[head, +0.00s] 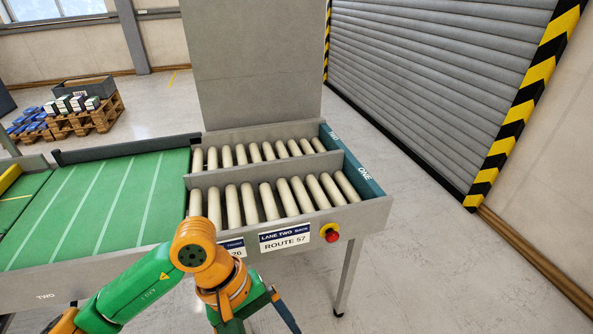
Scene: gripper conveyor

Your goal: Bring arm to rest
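One of my arms, green with orange joints, comes in from the lower left in the head view. It bends at a round orange joint in front of the roller conveyor (375,214) and points down to the bottom edge. The hand end of this arm, my left, is partly cut off there, with dark slanting bars beside the green part. Whether its gripper is open or shut does not show clearly. No held object is visible. My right arm and gripper are out of view.
The conveyor has two empty roller lanes and a green belt (105,205) to the left. A red stop button (331,236) and a route sign (286,241) sit on its front. A grey panel (250,60) stands behind. Pallets (85,118) are far left. The floor at right is clear.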

